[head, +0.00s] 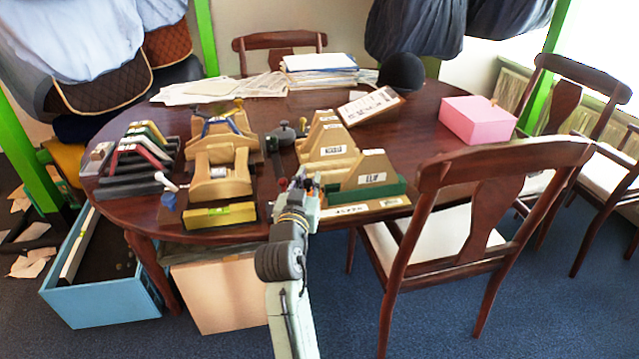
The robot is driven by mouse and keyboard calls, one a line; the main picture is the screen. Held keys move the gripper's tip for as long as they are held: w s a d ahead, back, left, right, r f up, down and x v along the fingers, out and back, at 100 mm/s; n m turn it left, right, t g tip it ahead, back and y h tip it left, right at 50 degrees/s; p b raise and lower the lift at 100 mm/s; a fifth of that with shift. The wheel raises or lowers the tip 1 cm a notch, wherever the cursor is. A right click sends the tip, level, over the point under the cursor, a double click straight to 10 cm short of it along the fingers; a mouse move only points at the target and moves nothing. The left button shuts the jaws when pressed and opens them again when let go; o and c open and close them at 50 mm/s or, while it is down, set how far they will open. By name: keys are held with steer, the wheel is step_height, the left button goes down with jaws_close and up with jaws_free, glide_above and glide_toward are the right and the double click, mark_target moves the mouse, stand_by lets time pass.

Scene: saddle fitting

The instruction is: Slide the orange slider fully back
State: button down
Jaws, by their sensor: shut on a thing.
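My gripper (301,183) is at the front edge of the table, right of the middle wooden stand and left of the green-based wooden block. Its jaws are shut on a small piece, which they mostly hide. Small orange-red spots show at the jaws and look like the orange slider, but they are too small to make out its shape or its place along its track.
Wooden stands (222,181) with a yellow level (220,216) are on the left. Wooden blocks on a green base (375,191) are close on the right. A dark gauge tool (284,134) lies behind. A chair (470,205) stands right; a pink box (477,120) sits farther back.

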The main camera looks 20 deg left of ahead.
steer(key=shift+s+a, duration=0.15)
steer(key=shift+a, duration=0.1)
steer(key=c, duration=1.8)
jaws_free()
steer(key=shift+s, duration=0.1)
steer(key=s+d, duration=0.2)
steer(key=s, duration=0.9)
steer(key=shift+s+d, duration=0.25)
steer(key=shift+s, duration=0.1)
